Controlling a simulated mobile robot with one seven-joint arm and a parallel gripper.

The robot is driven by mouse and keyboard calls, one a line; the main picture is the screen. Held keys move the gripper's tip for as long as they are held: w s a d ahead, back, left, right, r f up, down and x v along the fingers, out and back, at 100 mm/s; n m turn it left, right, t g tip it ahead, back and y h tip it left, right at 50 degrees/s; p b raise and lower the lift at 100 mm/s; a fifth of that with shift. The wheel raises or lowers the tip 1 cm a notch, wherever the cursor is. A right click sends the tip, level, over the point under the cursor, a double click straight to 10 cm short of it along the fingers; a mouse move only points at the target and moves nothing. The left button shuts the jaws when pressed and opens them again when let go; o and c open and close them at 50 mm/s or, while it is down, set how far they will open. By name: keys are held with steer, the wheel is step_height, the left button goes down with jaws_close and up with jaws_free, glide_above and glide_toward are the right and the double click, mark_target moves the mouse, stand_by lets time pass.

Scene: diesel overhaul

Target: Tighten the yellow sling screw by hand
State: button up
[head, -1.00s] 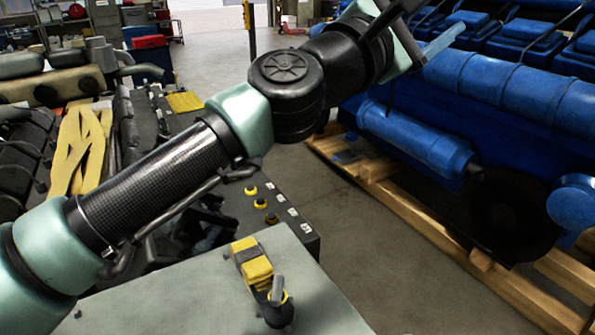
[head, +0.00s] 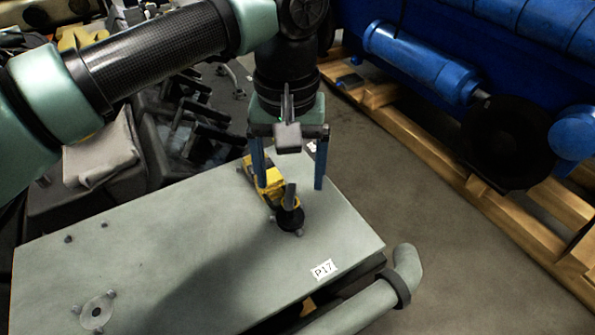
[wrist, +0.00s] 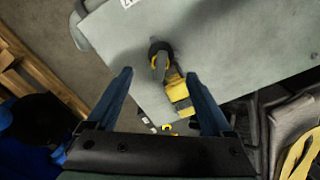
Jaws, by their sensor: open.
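The yellow sling piece (head: 262,178), a yellow block with a dark band, lies on the grey-green plate (head: 190,222). At its near end stands the screw, with a dark round base (head: 290,219) and a grey handle sticking up. In the wrist view the screw (wrist: 160,49) shows as a dark ring with yellow, beyond the yellow block (wrist: 178,92). My gripper (head: 289,187) points down above them, open and empty. The exact height gap is unclear.
A label P17 (head: 322,270) is near the plate's right corner, beside a pale pipe (head: 355,308). A round flange (head: 97,312) lies at the front left. A blue engine (head: 425,62) on wooden pallet beams (head: 440,165) stands to the right, with clear floor between.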

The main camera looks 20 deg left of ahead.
mark_target(289, 193)
steer(key=n, duration=0.4)
steer(key=shift+n, duration=0.3)
steer(key=n, duration=0.3)
steer(key=shift+n, duration=0.4)
steer(key=n+p, duration=0.1)
steer(key=n, duration=0.4)
steer(key=n+p, duration=0.1)
steer(key=n, duration=0.3)
steer(key=shift+r, duration=0.1)
steer(key=n+p, duration=0.2)
steer(key=n, duration=0.3)
steer(key=n+p, duration=0.2)
steer(key=n, duration=0.2)
steer(key=shift+r, duration=0.1)
steer(key=shift+f+n+b, duration=0.3)
steer(key=shift+n+b, duration=0.3)
steer(key=shift+n, duration=0.2)
steer(key=n+b, duration=0.1)
steer(key=n, duration=0.2)
steer(key=shift+n, duration=0.4)
steer(key=n+b, duration=0.1)
steer(key=n, duration=0.2)
steer(key=shift+f+n+b, duration=0.1)
steer(key=shift+n+b, duration=0.2)
steer(key=shift+n, duration=0.1)
step_height(289, 193, down, 5)
steer(key=b, duration=0.4)
steer(key=shift+r, duration=0.2)
